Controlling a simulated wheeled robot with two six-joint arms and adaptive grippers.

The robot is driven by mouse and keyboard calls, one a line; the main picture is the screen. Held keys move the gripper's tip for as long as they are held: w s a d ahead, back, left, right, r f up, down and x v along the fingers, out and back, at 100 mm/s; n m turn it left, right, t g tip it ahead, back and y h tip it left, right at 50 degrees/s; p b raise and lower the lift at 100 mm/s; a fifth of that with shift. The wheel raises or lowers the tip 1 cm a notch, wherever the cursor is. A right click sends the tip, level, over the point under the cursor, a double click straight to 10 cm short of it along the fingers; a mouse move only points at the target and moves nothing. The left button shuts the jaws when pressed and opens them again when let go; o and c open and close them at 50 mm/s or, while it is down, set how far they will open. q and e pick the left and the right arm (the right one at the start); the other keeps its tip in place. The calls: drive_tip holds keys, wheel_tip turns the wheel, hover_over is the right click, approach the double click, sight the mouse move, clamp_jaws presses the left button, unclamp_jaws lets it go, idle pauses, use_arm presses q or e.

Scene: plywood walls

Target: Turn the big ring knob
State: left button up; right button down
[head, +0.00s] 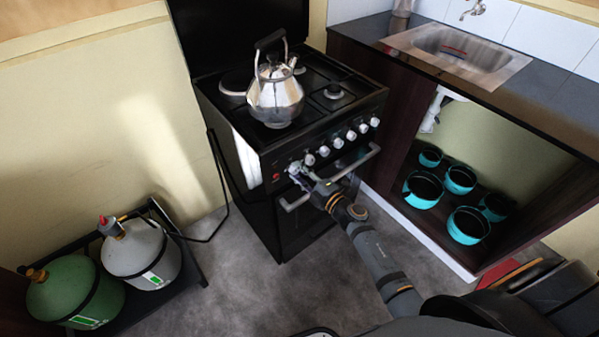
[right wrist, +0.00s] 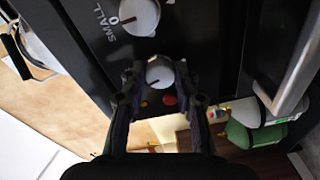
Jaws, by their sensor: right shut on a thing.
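The black stove (head: 262,170) has a row of several white knobs along its front. My right gripper (head: 302,177) reaches the left end of this row in the head view. In the right wrist view its two fingers (right wrist: 160,78) are shut on the end knob (right wrist: 159,70), one on each side. I cannot read a label for this knob. The neighbouring knob (right wrist: 138,16), marked "SMALL", is free, with its pointer near the 0. My left gripper is not in view.
A steel kettle (head: 275,95) stands on the hob. The oven handle (head: 330,178) runs just below the knobs. Green (head: 72,290) and grey (head: 142,255) gas bottles stand at the left. Teal pots (head: 467,226) sit in the open cabinet under the sink at the right.

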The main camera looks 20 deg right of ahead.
drive_tip(key=n, duration=0.3)
drive_tip(key=shift+n, duration=0.3)
drive_tip(key=n, duration=0.3)
drive_tip(key=n+h, duration=0.1)
drive_tip(key=n, duration=0.2)
drive_tip(key=shift+a+n, duration=0.1)
drive_tip(key=shift+n, duration=0.3)
drive_tip(key=shift+s+r+n+b, duration=0.1)
drive_tip(key=shift+n+b, duration=0.25)
drive_tip(key=shift+n, duration=1.15)
drive_tip(key=c, duration=1)
unclamp_jaws()
drive_tip(key=v, duration=1.2)
drive_tip(key=shift+r, duration=0.15)
